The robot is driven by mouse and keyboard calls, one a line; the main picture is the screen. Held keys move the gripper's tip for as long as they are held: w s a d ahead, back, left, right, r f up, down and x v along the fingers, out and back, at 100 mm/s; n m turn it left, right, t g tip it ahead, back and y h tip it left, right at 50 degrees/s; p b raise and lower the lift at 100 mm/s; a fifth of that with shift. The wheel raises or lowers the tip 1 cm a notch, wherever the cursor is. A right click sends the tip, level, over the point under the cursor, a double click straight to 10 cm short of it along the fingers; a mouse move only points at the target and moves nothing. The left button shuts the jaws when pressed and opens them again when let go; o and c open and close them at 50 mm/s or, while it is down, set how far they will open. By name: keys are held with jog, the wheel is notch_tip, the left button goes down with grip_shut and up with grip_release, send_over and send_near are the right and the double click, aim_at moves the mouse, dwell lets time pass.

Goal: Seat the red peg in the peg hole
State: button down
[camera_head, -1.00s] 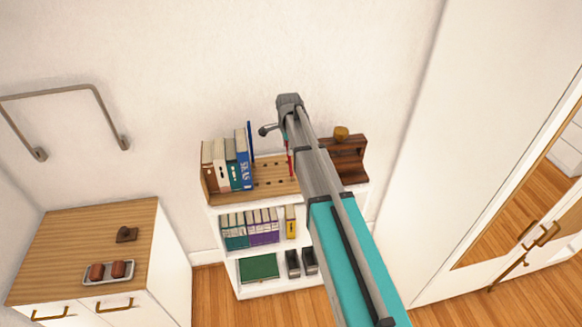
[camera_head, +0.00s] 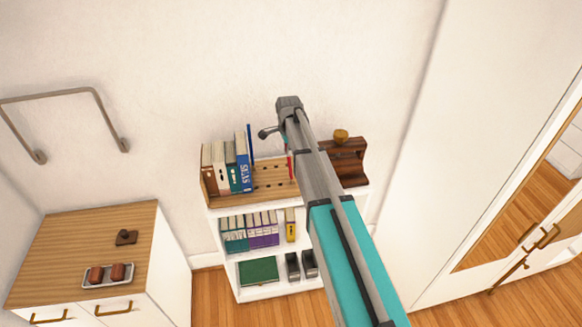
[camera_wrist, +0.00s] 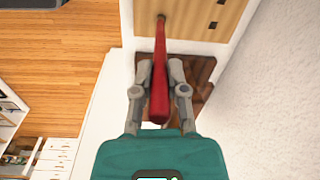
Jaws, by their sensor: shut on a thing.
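The red peg (camera_wrist: 160,70) is long and shows in the wrist view between the two grey fingers of my gripper (camera_wrist: 160,74), which is shut on it. Its far end reaches the pale wooden board with dark holes (camera_wrist: 202,18), at a dark spot near the top of the view. I cannot tell whether the tip is inside a hole or only over it. In the head view a thin strip of the red peg (camera_head: 290,165) shows beside my arm, above the holed board (camera_head: 268,187) on top of the white shelf. My arm hides my fingertips there.
Upright books (camera_head: 228,166) stand at the left of the board. A dark wooden stand (camera_head: 352,172) with a round brown knob is at its right. The white wall is close behind. A low cabinet (camera_head: 82,237) with a tray is at left.

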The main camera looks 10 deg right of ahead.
jog(key=shift+r, duration=0.1)
dwell(0.3)
notch_tip(320, 180, up, 3)
jog(key=p, duration=0.3)
jog(key=s+r+p, duration=0.9)
jog(key=s+p, duration=0.1)
jog(key=s, duration=0.4)
jog(key=shift+r, duration=0.4)
jog(key=shift+d+f, duration=0.1)
jog(key=shift+f, duration=0.05)
notch_tip(320, 180, down, 24)
jog(key=b, duration=2.4)
jog(key=shift+f, duration=0.15)
jog(key=shift+d, duration=0.1)
